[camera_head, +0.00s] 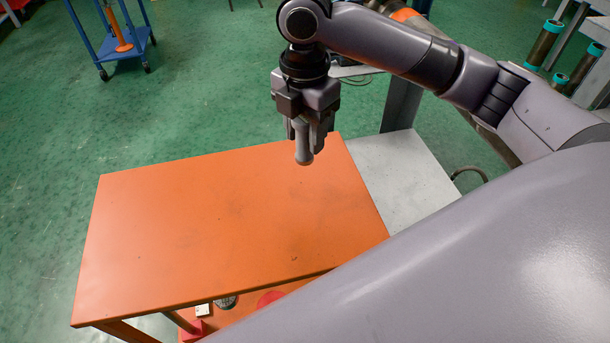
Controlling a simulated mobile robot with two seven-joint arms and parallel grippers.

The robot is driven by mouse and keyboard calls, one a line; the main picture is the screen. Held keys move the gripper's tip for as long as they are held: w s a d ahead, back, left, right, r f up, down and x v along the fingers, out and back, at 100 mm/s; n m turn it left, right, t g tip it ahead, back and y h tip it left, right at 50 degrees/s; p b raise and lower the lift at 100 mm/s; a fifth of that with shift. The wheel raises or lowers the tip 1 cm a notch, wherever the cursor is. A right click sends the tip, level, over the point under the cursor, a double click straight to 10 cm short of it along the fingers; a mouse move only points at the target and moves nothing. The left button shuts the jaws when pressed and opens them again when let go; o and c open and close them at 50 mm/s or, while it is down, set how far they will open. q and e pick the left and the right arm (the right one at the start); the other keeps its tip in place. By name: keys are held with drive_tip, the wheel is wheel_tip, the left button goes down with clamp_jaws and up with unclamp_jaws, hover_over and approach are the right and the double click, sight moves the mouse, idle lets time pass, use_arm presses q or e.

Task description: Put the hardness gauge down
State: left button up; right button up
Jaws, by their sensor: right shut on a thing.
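My right gripper (312,128) comes in from the upper right and points down over the far right edge of the orange table. It is shut on the hardness gauge (304,153), a grey cylinder-like piece with a wider rounded lower end, held upright between the fingers. The gauge's upper part is hidden by the fingers. I cannot tell whether its lower end touches the table top or hangs just above it. My left gripper is not in view.
The orange table top (220,220) is bare and free. Red items (270,298) lie on its lower shelf. A grey plate (405,178) adjoins on the right. A blue cart (115,35) stands far left. Pipes with teal ends (545,45) stand upper right.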

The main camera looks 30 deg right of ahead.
wheel_tip(320, 180, down, 10)
drive_tip(key=shift+r+b, duration=0.1)
drive_tip(key=shift+b, duration=0.3)
drive_tip(key=shift+f, duration=0.4)
drive_tip(key=shift+f, duration=0.1)
drive_tip(key=o, duration=1.2)
drive_tip(key=shift+o, duration=0.2)
wheel_tip(320, 180, up, 12)
drive_tip(key=shift+r+p, duration=0.15)
drive_tip(key=shift+p, duration=0.35)
